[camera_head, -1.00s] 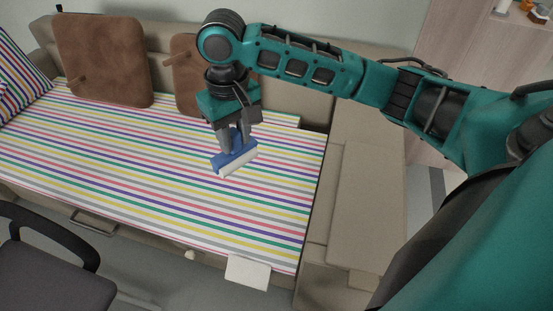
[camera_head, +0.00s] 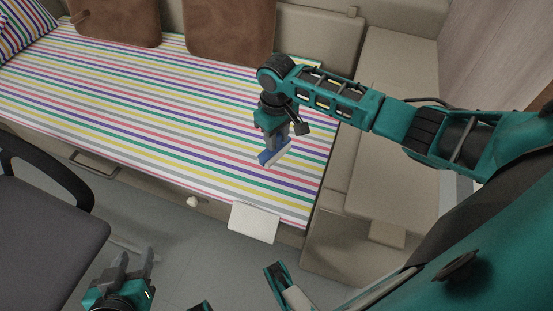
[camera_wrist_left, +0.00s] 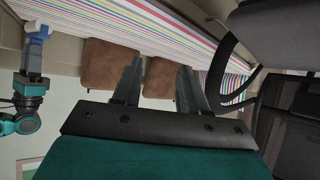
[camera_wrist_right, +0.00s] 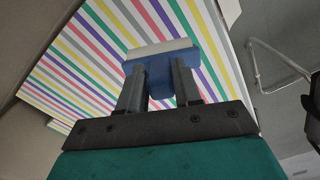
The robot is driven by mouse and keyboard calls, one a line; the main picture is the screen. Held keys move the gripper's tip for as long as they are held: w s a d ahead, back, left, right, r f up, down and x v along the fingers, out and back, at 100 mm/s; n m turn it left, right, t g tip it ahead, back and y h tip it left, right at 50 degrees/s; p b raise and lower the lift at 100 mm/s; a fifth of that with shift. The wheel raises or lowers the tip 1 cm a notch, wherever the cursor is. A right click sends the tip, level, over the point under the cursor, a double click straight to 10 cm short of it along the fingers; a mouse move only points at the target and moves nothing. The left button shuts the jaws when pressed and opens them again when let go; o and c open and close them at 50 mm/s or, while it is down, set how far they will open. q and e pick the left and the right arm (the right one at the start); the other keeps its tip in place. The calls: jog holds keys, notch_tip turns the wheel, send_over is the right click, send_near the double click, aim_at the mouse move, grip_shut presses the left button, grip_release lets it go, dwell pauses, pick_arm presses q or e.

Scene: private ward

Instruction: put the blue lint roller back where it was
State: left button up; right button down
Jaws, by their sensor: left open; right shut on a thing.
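The blue lint roller (camera_head: 271,153) with its pale roll is in my right gripper (camera_head: 279,143), over the right end of the striped mattress. In the right wrist view the blue lint roller (camera_wrist_right: 158,70) sits between the two fingers of my right gripper (camera_wrist_right: 158,85), its white roll facing away. I cannot tell whether it touches the mattress (camera_head: 160,112). My left gripper (camera_head: 132,268) is open and empty, low in front of the couch near the chair. In the left wrist view its fingers (camera_wrist_left: 160,85) are apart with nothing between them.
Brown cushions (camera_head: 230,32) lean on the couch back. A striped pillow (camera_head: 22,28) is at the far left. A white sheet-like item (camera_head: 254,222) hangs at the mattress's front edge. A dark chair (camera_head: 45,215) stands at the left front. The mattress middle is clear.

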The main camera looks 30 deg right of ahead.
aim_at(277, 155)
notch_tip(277, 155, down, 3)
jog(key=shift+f+b, duration=0.2)
jog(key=shift+b, duration=0.2)
notch_tip(277, 155, down, 4)
jog(key=shift+f+b, duration=0.1)
jog(key=shift+b, duration=0.8)
jog(key=shift+f, duration=0.2)
pick_arm(q)
jog(key=shift+w+d+f, duration=0.1)
jog(key=shift+d+f, duration=0.05)
jog(key=shift+f, duration=0.4)
jog(key=shift+w+d+f, duration=0.1)
jog(key=shift+f, duration=0.45)
pick_arm(e)
jog(key=c, duration=0.8)
grip_release()
